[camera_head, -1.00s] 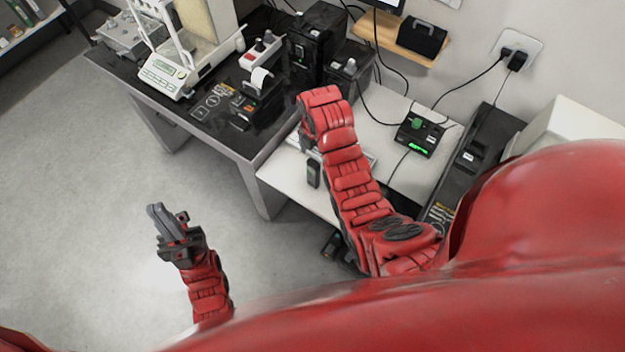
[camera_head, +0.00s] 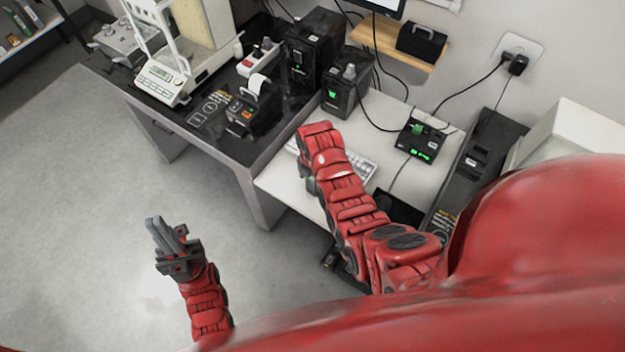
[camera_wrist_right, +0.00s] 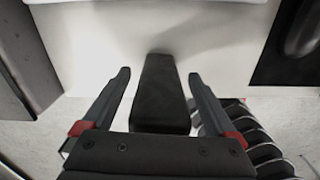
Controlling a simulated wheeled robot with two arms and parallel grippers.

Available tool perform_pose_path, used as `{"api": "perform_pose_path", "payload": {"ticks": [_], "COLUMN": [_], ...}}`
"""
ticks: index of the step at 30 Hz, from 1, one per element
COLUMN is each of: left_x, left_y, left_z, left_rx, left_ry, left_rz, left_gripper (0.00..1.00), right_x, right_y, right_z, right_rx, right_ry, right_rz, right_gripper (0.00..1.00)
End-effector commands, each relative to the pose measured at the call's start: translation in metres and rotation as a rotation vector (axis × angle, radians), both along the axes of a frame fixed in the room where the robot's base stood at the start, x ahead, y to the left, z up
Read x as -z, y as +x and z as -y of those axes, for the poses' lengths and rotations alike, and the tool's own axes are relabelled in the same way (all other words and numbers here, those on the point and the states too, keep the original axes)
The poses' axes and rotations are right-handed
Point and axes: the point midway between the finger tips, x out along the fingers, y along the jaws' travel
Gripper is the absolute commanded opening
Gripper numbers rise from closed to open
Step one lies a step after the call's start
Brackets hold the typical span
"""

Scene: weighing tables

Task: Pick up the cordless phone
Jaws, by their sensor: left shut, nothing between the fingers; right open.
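In the right wrist view, a dark, plain, block-shaped handset that looks like the cordless phone (camera_wrist_right: 162,88) lies between the two fingers of my right gripper (camera_wrist_right: 159,75). The fingers are open, with a gap on each side of it. In the head view my right arm hides most of the phone and of the right gripper, over the front edge of the white table (camera_head: 285,190). My left gripper (camera_head: 166,234) is shut and empty, out over the floor at the left.
A keyboard (camera_head: 357,168) lies just behind my right arm. A black box with green lights (camera_head: 420,140) stands on the white table. The black weighing table (camera_head: 215,140) at left holds a balance (camera_head: 165,75) and a small printer (camera_head: 252,108). Floor at left is clear.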

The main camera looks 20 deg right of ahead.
Motion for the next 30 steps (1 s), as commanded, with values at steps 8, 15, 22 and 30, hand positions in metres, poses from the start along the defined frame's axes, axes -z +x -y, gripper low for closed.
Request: {"api": "perform_pose_path", "payload": {"ticks": [8,15,22,30], "left_x": [-0.0031,-0.0030,-0.0030,-0.0030], "left_y": [0.0000,0.0000,0.0000,0.0000], "left_z": [0.0000,0.0000,0.0000,-0.0001], "left_rx": [0.000,0.000,0.000,0.000], "left_ry": [0.000,0.000,0.000,0.000], "left_rz": [0.000,0.000,0.000,0.000], "left_gripper": [0.00,0.00,0.00,0.00], "right_x": [0.0079,0.0075,0.0074,0.0071], "right_y": [-0.0006,-0.0003,-0.0001,0.0001], "right_z": [-0.0001,-0.0003,-0.0003,-0.0003], "right_rx": [0.000,0.000,0.000,0.000], "right_ry": [-0.001,0.000,0.001,0.001], "right_rz": [-0.001,0.000,0.001,0.001], "right_gripper": [0.93,0.71,0.29,0.00]}}
